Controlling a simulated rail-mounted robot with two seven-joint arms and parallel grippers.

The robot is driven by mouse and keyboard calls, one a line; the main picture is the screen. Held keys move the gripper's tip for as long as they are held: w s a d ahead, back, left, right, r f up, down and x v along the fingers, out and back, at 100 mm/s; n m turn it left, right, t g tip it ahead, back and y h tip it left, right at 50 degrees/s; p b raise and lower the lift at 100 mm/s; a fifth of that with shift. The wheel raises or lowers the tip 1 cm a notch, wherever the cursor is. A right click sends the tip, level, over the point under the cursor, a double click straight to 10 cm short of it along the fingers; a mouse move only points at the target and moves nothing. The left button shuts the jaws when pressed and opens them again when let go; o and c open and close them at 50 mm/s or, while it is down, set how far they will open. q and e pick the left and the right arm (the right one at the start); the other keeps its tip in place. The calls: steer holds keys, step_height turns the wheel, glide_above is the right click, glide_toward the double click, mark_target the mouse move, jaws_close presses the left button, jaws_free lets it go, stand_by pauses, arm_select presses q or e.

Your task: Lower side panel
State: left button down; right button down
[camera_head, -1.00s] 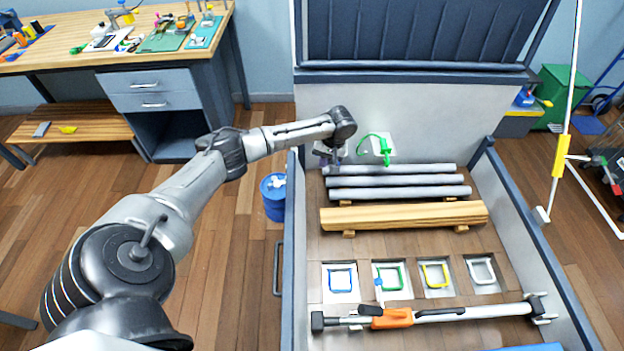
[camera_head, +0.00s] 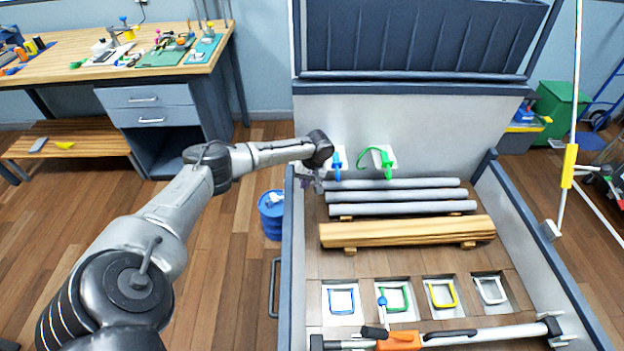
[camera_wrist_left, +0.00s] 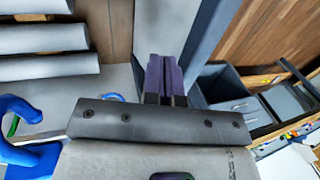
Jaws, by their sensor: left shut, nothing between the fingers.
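The left side panel (camera_head: 290,265) of the truck bed stands upright, with a dark handle (camera_head: 274,288) on its outer face. The right side panel (camera_head: 535,245) also stands up, leaning outward in the picture. My left gripper (camera_head: 312,186) is shut and empty beside the far end of the left panel, near its top edge. In the left wrist view, the purple fingers (camera_wrist_left: 162,78) are together, next to the blue-grey edge of the left panel (camera_wrist_left: 208,42). I cannot tell whether they touch it. The panel's latch is not clearly seen.
A blue hook (camera_head: 337,160) and a green hook (camera_head: 387,163) are on the white front wall. Grey pipes (camera_head: 400,196) and a wooden beam (camera_head: 405,232) lie in the bed. A blue barrel (camera_head: 271,214) stands outside the left panel. Floor beside the handle is clear.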

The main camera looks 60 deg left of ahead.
arm_select(q)
steer(key=shift+s+a+f, duration=0.15)
steer(key=shift+s+a, duration=0.1)
steer(key=shift+s, duration=0.25)
steer(key=shift+s+a+f, duration=0.1)
steer(key=shift+s+a, duration=0.15)
steer(key=shift+s, duration=0.25)
